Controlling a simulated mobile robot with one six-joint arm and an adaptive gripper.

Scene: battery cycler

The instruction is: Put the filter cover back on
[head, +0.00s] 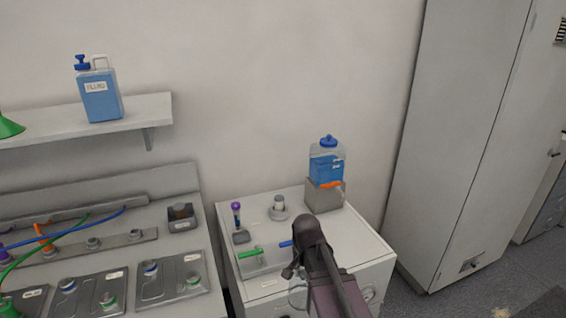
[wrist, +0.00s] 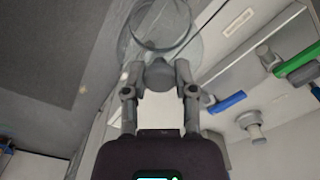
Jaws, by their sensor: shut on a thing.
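The filter cover (wrist: 162,48) is a clear, round, cup-like piece with a dark rim and a grey knob. My gripper (wrist: 158,75) is shut on the grey knob, with one finger on each side. In the head view the clear cover (head: 298,291) hangs below my gripper, in front of the cabinet's front edge, partly hidden by my arm. A grey upright fitting on a round base (head: 279,209) stands on the cabinet top, apart from the cover. I cannot tell for certain that it is the filter.
The white cabinet top (head: 355,237) carries a green handle (head: 250,253), a blue handle (head: 286,243), a purple-capped tube (head: 236,212) and a blue-filled bottle (head: 327,165) on a grey block. A bench with trays is at left. A tall cabinet (head: 455,140) stands at right.

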